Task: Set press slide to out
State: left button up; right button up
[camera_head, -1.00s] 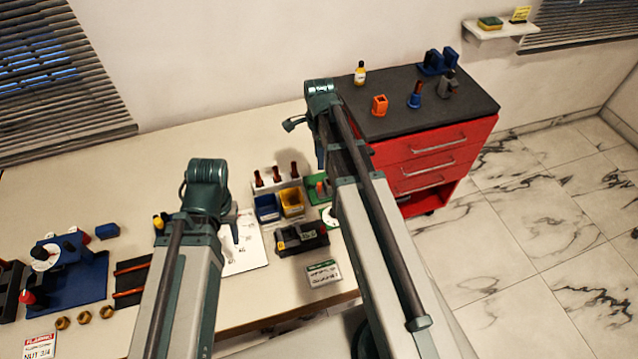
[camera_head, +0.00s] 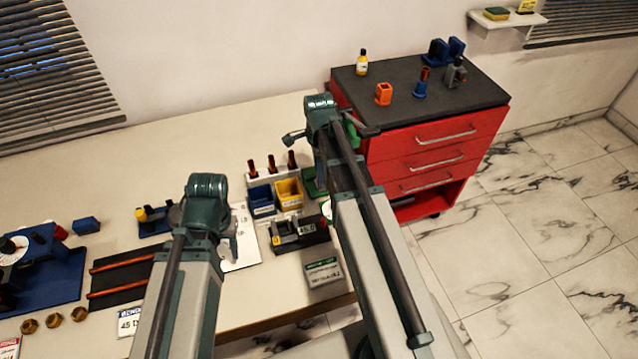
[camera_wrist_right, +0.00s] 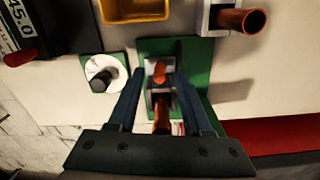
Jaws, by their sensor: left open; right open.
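The task's press seems to be the green-based fixture (camera_wrist_right: 200,62) in the right wrist view. It carries a grey block with an orange-brown piece (camera_wrist_right: 159,76) on it. My right gripper (camera_wrist_right: 160,88) is open, its two blue fingers on either side of this block, with nothing clearly gripped. Whether the fingers touch it cannot be told. In the head view the green base (camera_head: 313,182) is mostly hidden behind my right arm. My left gripper (camera_head: 229,248) is open and empty over the white sheet on the bench. The slide's exact position is unclear.
A white dial (camera_wrist_right: 103,75) sits beside the green base. Blue (camera_head: 262,200) and yellow (camera_head: 289,194) bins, a rack of brown-handled tools and a black gauge box (camera_head: 300,234) stand close by. A red cabinet (camera_head: 430,150) is to the right. The back of the bench is clear.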

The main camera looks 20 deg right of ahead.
notch_tip(320, 180, down, 2)
jog(key=shift+f+b, duration=0.15)
jog(key=shift+b, duration=0.5)
grip_shut()
dwell(1.0)
